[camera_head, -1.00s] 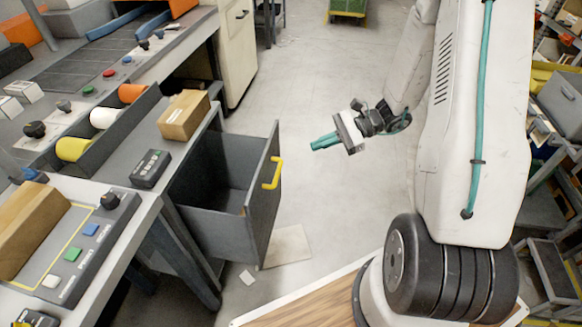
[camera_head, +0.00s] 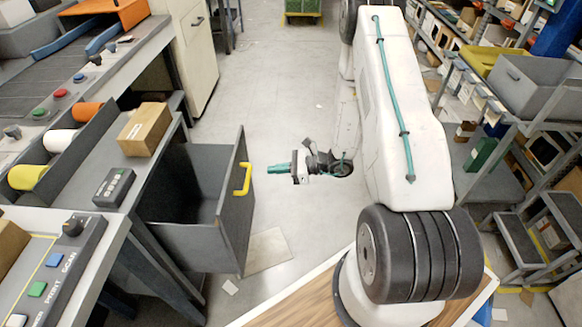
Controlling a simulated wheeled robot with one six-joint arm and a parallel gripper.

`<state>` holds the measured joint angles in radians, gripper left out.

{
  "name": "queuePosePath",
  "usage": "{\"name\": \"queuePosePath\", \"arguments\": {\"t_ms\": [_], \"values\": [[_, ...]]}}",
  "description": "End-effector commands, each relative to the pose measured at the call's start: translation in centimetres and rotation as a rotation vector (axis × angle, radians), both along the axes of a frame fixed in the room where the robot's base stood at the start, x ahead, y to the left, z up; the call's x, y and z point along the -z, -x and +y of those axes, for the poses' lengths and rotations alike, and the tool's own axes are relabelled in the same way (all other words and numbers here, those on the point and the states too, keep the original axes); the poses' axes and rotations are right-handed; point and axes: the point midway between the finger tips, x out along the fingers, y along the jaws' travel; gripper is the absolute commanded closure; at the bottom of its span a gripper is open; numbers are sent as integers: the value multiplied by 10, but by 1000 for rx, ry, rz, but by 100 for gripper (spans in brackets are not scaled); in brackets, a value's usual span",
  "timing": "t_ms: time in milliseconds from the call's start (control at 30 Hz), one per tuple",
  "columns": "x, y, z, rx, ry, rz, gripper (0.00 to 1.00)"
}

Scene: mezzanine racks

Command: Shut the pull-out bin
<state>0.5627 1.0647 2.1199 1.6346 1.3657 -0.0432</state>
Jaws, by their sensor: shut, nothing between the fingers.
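The pull-out bin (camera_head: 188,243) is a dark grey open-topped drawer under the workbench at the left. It stands pulled out, with its inside visible and empty as far as I can see. Its front panel (camera_head: 236,215) faces right and carries a yellow handle (camera_head: 243,179). My gripper (camera_head: 270,169), with teal fingers, is to the right of the handle and points left toward it. The fingers are shut and hold nothing. A gap shows between the fingertips and the handle; the exact depth is hard to tell.
The workbench holds a cardboard box (camera_head: 145,129), a black keypad (camera_head: 114,187) and several coloured rolls. A control panel (camera_head: 50,265) is at the lower left. Shelves and a grey step ladder (camera_head: 525,240) stand at the right.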

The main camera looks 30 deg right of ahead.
Motion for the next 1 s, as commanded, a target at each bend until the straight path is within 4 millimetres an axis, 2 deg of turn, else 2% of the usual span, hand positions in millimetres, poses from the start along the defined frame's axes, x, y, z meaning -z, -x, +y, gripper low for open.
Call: {"name": "queuePosePath", "arguments": {"t_ms": [100, 300, 533, 1000], "values": [[5, -13, 20, -4, 1, -1, 100], [9, -26, 38, -3, 0, 0, 100], [11, -30, 42, -1, 0, -1, 100], [10, -37, 37, 19, 1, -1, 100]]}}
